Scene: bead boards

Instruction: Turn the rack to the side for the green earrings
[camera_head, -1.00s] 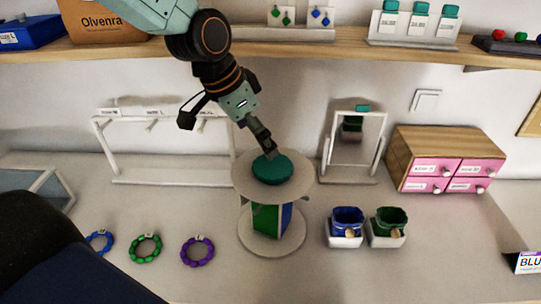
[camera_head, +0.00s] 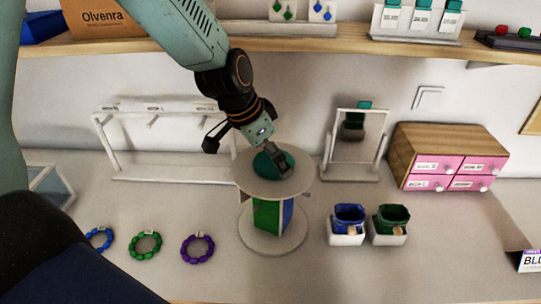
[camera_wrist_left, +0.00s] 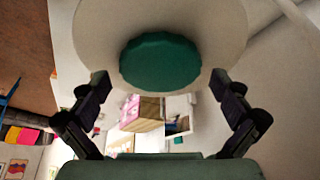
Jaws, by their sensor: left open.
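The rotating rack (camera_head: 247,184) stands on the counter, with a round pale top disc, a round base and a column between them. The column shows a green side (camera_head: 266,213) facing front-left and a blue side (camera_head: 288,212) facing right. A teal knob (camera_head: 264,166) sits on the top disc; it also shows in the left wrist view (camera_wrist_left: 160,62). My left gripper (camera_head: 279,163) is at the knob, partly covering it. In the left wrist view its fingers (camera_wrist_left: 163,90) are spread wide, with the knob ahead between them and not gripped. Green earrings (camera_head: 282,10) hang on a card on the shelf.
A mirror (camera_head: 356,145), white stand (camera_head: 170,178) and pink-drawer box (camera_head: 440,150) are behind.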

